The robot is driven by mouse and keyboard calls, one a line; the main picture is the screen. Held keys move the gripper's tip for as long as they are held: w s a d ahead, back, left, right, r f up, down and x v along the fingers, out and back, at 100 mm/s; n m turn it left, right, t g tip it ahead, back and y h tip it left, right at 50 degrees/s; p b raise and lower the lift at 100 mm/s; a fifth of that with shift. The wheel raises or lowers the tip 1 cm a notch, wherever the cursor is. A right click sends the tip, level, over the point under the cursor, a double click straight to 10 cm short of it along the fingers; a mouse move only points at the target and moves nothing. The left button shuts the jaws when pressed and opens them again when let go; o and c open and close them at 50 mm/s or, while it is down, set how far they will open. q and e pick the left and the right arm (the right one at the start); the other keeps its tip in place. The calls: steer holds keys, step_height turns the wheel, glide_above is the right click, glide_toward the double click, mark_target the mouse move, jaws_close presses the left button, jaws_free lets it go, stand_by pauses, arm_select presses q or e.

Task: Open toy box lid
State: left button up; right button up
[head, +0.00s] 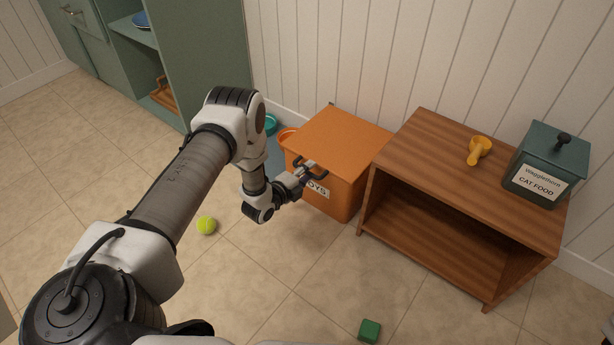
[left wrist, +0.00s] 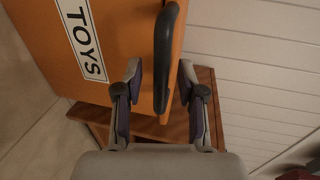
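The orange toy box (head: 350,142) stands on the floor against the wall, its flat lid shut. Its white TOYS label (head: 318,189) is partly covered by my left gripper. My left gripper (head: 312,170) is at the upper front of the box. In the left wrist view, the gripper (left wrist: 160,75) is open, with one finger on each side of the box's dark handle (left wrist: 168,50). The handle shows between the fingertips with gaps beside it; I cannot tell its depth relative to them. My right gripper is not in view.
A wooden shelf unit (head: 420,130) stands close to the box's right, carrying a yellow scoop (head: 479,150) and a cat food tin (head: 547,165). A tennis ball (head: 206,225) and a green block (head: 369,330) lie on the floor. A green cabinet (head: 205,50) stands left.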

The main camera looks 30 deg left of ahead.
arm_select(q)
jaws_close()
steer(key=shift+r, duration=0.1)
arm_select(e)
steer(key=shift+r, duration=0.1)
